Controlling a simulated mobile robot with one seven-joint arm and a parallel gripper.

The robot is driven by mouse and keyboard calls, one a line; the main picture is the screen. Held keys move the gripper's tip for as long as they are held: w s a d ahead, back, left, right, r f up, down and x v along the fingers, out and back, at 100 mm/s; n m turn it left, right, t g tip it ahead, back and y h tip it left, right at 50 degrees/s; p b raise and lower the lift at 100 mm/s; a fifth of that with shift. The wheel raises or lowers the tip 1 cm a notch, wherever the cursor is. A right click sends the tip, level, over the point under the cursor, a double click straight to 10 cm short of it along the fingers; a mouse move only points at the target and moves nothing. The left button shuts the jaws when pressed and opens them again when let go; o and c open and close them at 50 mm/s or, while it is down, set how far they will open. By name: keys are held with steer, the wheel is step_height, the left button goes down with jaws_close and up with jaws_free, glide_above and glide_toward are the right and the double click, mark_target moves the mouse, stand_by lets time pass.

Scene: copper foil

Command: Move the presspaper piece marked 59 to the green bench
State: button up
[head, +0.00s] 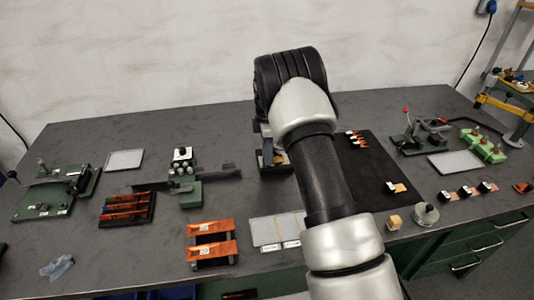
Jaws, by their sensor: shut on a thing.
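My arm reaches over a dark-topped bench (110,230) with green drawer fronts (475,255). My gripper (272,158) is at the arm's far end, low over the back middle of the bench, and mostly hidden by my own arm. A small tan patch shows beside the jaws; I cannot tell what it is or read any mark. A small tan piece with a white label (396,188) lies on the black mat (370,165). Several small labelled pieces (358,137) lie near the mat's back. No number 59 is legible.
Green tooling (55,195) stands at left, a vise-like device (184,178) at centre left, and a green block (482,145) at right. The left back surface has free room.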

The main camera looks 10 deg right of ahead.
steer(key=shift+a+r, duration=0.1)
steer(key=shift+a, duration=2.6)
step_height(320, 180, up, 7)
steer(key=p, duration=0.3)
stand_by(0.9)
stand_by(0.4)
